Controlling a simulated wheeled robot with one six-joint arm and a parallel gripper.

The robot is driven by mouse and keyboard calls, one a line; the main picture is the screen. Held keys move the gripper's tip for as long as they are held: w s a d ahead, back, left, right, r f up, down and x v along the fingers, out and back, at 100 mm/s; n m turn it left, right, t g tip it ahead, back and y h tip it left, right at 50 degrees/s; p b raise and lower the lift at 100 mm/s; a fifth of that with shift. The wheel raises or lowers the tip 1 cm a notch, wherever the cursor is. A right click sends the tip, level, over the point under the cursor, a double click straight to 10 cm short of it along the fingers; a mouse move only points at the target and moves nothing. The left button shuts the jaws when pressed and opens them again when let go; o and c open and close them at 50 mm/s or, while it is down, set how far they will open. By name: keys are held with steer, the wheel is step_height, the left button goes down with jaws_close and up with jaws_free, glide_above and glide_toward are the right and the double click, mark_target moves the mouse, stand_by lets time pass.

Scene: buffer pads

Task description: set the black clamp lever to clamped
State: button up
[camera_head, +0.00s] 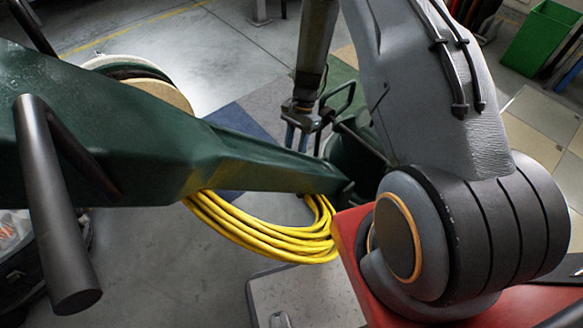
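My gripper (297,145) hangs from my arm near the middle of the view, fingers pointing down. Its two small fingers look parted, with nothing seen between them. It is just above the far right end of the long dark green arm of a machine (100,140). A black bent bar (347,97) and a dark rod (360,140) show right beside the gripper. One of these may be the black clamp lever, but I cannot tell which, nor its setting. Whether the gripper touches either is unclear. My arm hides part of this area.
A coil of yellow cable (255,222) hangs under the green arm. Thick dark grey handle tubes (50,200) stick out at the near left. Round pads (150,85) lie behind the green arm. A green bin (540,45) stands at the back right. Grey floor (215,50) is open behind.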

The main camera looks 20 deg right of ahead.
steer(key=x, duration=0.6)
steer(key=shift+b, duration=0.3)
jaws_close()
